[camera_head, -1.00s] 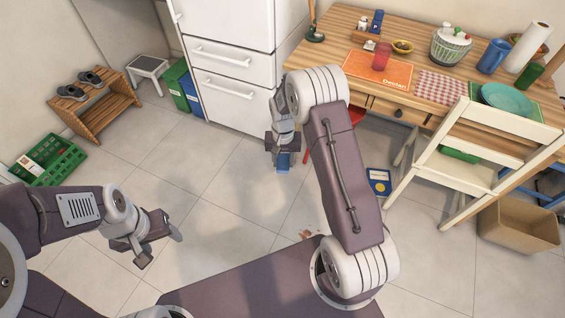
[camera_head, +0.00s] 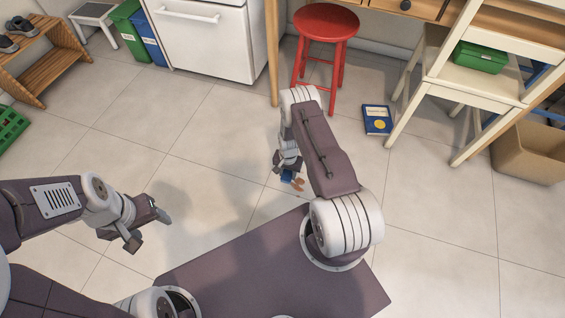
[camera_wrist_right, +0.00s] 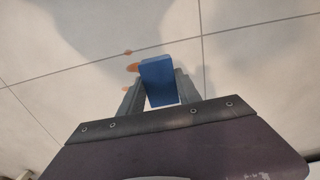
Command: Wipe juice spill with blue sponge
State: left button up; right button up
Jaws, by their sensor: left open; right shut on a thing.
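My right gripper (camera_head: 286,167) is shut on the blue sponge (camera_head: 287,178), low over the floor. In the right wrist view the blue sponge (camera_wrist_right: 158,82) sits between the two fingers. The orange-brown juice spill (camera_head: 299,184) is on the floor tiles right beside the sponge. In the wrist view the spill (camera_wrist_right: 132,68) shows as small orange patches left of the sponge, part of it hidden behind sponge and finger. I cannot tell whether the sponge touches the floor. My left gripper (camera_head: 150,229) is open and empty, away to the left.
A red stool (camera_head: 326,25) stands behind the right arm. A blue book (camera_head: 377,119) lies on the floor to the right, near a white chair (camera_head: 440,80) and a cardboard box (camera_head: 530,155). The floor left of the right gripper is clear.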

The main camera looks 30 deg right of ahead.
jog(key=shift+s+f, duration=0.2)
jog(key=shift+f, duration=0.35)
pick_arm(q)
jog(key=shift+f, duration=0.25)
jog(key=shift+f, duration=0.1)
pick_arm(e)
jog(key=shift+f, duration=0.1)
